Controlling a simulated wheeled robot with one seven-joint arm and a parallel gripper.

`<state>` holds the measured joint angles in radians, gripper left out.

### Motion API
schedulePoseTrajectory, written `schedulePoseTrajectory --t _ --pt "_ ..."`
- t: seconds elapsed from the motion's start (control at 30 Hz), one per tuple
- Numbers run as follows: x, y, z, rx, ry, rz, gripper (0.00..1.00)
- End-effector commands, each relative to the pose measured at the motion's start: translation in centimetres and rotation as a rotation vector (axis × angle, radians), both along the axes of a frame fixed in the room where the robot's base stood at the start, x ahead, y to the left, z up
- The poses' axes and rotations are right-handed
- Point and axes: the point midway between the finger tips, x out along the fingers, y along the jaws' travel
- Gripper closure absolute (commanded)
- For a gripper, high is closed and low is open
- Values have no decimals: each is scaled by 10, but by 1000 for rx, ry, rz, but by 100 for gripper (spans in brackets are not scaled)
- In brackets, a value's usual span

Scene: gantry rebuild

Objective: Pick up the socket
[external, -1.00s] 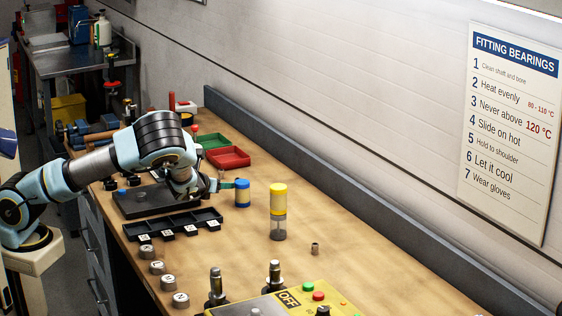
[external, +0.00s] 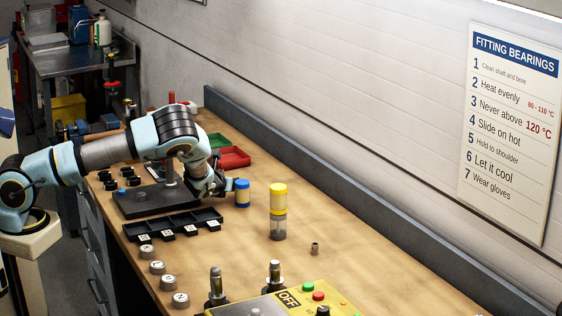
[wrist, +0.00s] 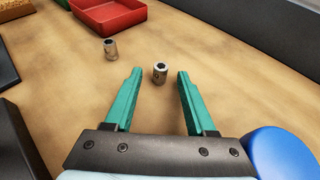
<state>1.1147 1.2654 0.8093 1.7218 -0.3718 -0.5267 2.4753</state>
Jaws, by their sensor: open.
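Two small metal sockets stand on the wooden bench in the wrist view. One socket (wrist: 160,74) is just beyond and between my fingertips. The other socket (wrist: 110,48) is farther off to the left, near the red tray. My gripper (wrist: 160,76) is open, its two teal fingers apart with nothing between them. In the external view my gripper (external: 218,188) is low over the bench beside the blue-capped jar, and its fingers are mostly hidden. A further small metal socket-like piece (external: 315,249) stands alone at the front right of the bench.
The blue-capped jar (external: 242,193) is close to my gripper's right side; its blue lid (wrist: 282,152) fills the wrist view's lower right. The red tray (wrist: 108,14) is ahead. A black plate (external: 145,203) and a yellow-topped container (external: 278,198) are nearby. Bench right of them is mostly clear.

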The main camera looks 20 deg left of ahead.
Motion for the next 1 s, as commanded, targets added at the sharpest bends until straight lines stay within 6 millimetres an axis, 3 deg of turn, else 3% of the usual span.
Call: schedulePoseTrajectory --t 0.17,0.63,1.0 --pt "0 0 -1 0 0 0 47" --pt "-1 0 0 0 0 -1 99" --pt "0 0 0 0 0 -1 100"
